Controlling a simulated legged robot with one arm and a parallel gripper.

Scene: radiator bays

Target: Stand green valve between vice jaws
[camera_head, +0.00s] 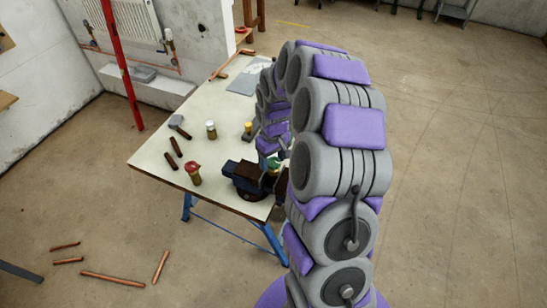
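The blue vice (243,175) stands at the near right corner of the pale workbench, with dark jaws. The green valve (273,163) shows only as a small green top at the vice, right by the jaws. My gripper (270,151) is at the end of my arm, directly above the green top and pointing down. Its fingers are small and partly hidden, so I cannot tell whether they hold the valve. The valve's lower body is hidden, and I cannot tell whether it sits between the jaws or how upright it is.
A red-topped valve (193,174), a white-topped valve (211,130) and a yellow-topped valve (247,130) stand on the workbench (222,152). A mallet (178,122) and short dark rods (171,160) lie at the left. Copper pipes (112,278) lie on the floor.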

